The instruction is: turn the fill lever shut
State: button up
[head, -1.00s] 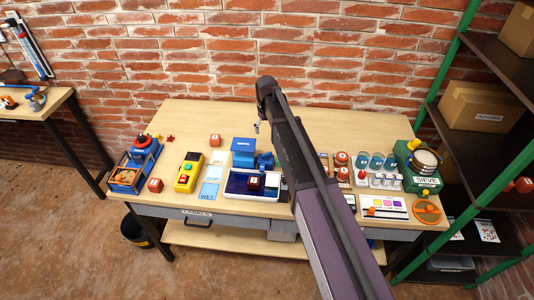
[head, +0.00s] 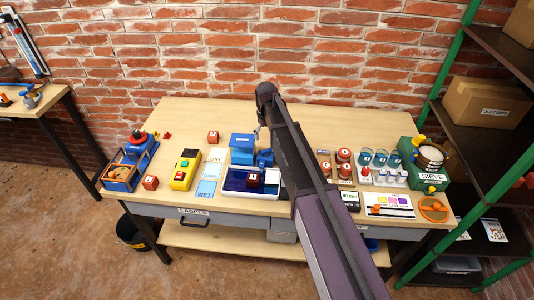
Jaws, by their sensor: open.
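A blue box-shaped tank (head: 242,149) stands on the middle of the workbench, behind a white-rimmed tray (head: 232,190) of blue water. A smaller blue part (head: 264,158) sits beside the tank, partly behind my arm. I cannot make out the fill lever; it is too small to tell or hidden by my arm. A cube with a red and white face (head: 253,179) is in the tray. My gripper (head: 257,134) shows only as a small grey tip below the arm's bend, seeming above the bench behind the tank. It is open and no object shows in it.
On the bench (head: 185,120) stand a blue press (head: 138,150), a yellow button box (head: 186,169), red jars (head: 344,164), blue-topped beakers (head: 380,158) and a green sieve machine (head: 424,163). A green-framed shelf (head: 460,140) stands at right. The bench's back strip is mostly clear.

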aim_at(266, 150)
jog(key=shift+f+b, duration=3.7)
jog(key=shift+f, duration=0.25)
